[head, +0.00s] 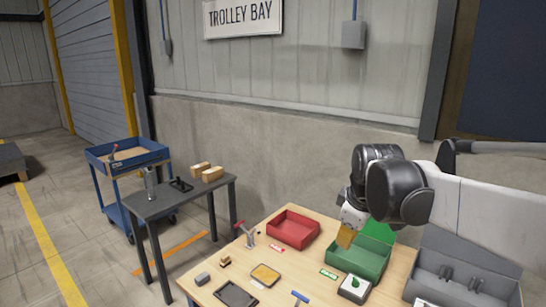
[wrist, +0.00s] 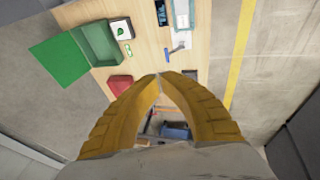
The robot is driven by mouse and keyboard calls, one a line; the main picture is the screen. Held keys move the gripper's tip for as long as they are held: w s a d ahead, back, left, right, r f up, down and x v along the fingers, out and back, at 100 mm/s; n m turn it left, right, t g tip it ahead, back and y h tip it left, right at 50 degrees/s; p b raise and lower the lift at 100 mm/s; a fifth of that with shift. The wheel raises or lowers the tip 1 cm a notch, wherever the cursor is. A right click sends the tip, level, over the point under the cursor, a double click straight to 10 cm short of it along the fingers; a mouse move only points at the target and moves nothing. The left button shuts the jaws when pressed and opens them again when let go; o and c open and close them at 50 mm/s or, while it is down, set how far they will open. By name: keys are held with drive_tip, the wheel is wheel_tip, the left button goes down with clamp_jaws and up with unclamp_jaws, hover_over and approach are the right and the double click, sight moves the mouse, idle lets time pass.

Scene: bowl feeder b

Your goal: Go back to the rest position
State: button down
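My gripper (head: 345,238) shows in the head view as yellow fingers hanging from my arm, in front of the green bin as seen from there. In the wrist view my gripper (wrist: 160,76) has its two yellow fingertips meeting, with nothing seen held at the tips. The gap between the curved fingers shows only the scene beyond. The green bin (head: 355,260) has its green lid raised at the back, and it also shows at the upper left of the wrist view (wrist: 97,45). My arm partly covers the area behind the bin in the head view.
The wooden table (head: 310,265) bears a red bin (head: 293,228), a red-handled toggle clamp (head: 247,235), a black tray (head: 236,295), a white box with a green mark (head: 354,287) and a grey fixture (head: 445,280). A dark side table (head: 180,195) and blue trolley (head: 125,155) stand left.

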drive_tip(key=s+f+m+t, duration=0.1)
drive_tip(key=s+f+m, duration=0.1)
drive_tip(key=s, duration=0.5)
drive_tip(key=s+d+f+m+t, duration=0.1)
drive_tip(key=s+f+m, duration=0.1)
drive_tip(key=s+m, duration=0.3)
drive_tip(key=s+f+m, duration=0.2)
drive_tip(key=s+m, duration=0.1)
drive_tip(key=s, duration=0.6)
drive_tip(key=shift+d+m+t, duration=0.25)
drive_tip(key=shift+m+t, duration=0.05)
drive_tip(key=shift+t, duration=0.1)
